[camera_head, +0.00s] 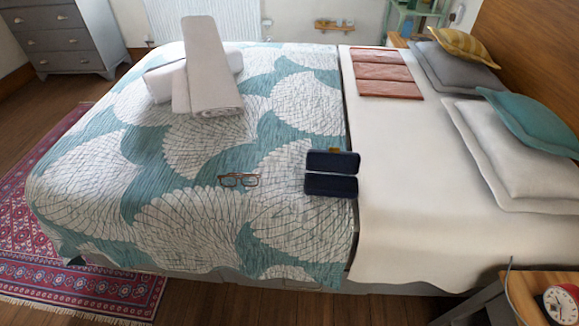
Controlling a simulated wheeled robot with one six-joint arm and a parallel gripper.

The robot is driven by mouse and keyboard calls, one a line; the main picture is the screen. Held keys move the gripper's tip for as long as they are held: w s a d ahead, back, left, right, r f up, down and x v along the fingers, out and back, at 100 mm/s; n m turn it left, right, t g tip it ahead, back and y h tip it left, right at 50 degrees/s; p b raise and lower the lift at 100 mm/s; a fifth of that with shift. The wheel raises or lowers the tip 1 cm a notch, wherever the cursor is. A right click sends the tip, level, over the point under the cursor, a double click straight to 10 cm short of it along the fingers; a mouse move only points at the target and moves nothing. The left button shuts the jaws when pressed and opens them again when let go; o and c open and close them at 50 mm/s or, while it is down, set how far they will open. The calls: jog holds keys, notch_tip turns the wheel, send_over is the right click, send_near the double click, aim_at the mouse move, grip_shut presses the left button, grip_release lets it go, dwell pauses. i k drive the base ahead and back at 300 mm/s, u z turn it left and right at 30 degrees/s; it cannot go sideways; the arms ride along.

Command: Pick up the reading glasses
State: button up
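The reading glasses (238,180) lie on the teal and white patterned bedspread (180,215), near the front middle of the bed. They have a dark brownish frame and nothing touches them from above. An open dark blue case (331,185) lies on the bedspread to the right of the glasses, with a clear gap between them. My gripper is not in view.
Rolled pale towels (207,65) lie at the bed's far left. A reddish folded item (386,73) lies on the cream sheet (400,190), with pillows (500,140) at right. A wooden bedside table (520,300) with a clock (560,303) stands front right. Bedspread around the glasses is clear.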

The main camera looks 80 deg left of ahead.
aim_at(248, 180)
jog(key=u, duration=2.55)
jog(key=i, duration=1.05)
jog(key=u, duration=0.3)
